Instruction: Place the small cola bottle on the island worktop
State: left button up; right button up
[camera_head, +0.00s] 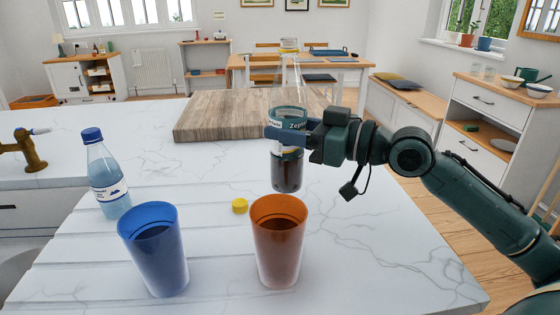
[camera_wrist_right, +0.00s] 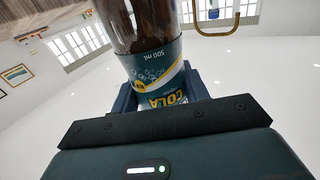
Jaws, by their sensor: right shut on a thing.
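The small cola bottle (camera_head: 287,172) is upright in my right gripper (camera_head: 285,135), with dark cola in its lower part and a clear upper part. The gripper is shut around its label, which also shows in the right wrist view (camera_wrist_right: 158,75). The bottle is just behind the orange cup (camera_head: 278,245) in the head view. I cannot tell whether its base touches the white marbled island worktop (camera_head: 390,262). A yellow cap (camera_head: 239,205) lies on the worktop left of the bottle. My left gripper is not in view.
A blue cup (camera_head: 155,255) stands at the front left and a blue-capped water bottle (camera_head: 105,178) behind it. A wooden board (camera_head: 215,120) lies at the back. The worktop right of the orange cup is clear. A brass tap (camera_head: 28,150) is at the far left.

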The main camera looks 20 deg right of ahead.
aim_at(290, 151)
jog(key=shift+f, duration=0.65)
notch_tip(290, 151, down, 3)
jog(key=shift+f+b, duration=0.1)
jog(key=shift+b, duration=0.3)
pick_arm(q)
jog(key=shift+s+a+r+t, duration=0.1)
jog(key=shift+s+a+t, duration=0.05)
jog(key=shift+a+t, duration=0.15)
pick_arm(e)
jog(key=shift+f, duration=0.1)
jog(key=o, duration=1.2)
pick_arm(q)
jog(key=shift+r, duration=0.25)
pick_arm(e)
jog(key=shift+o, duration=0.2)
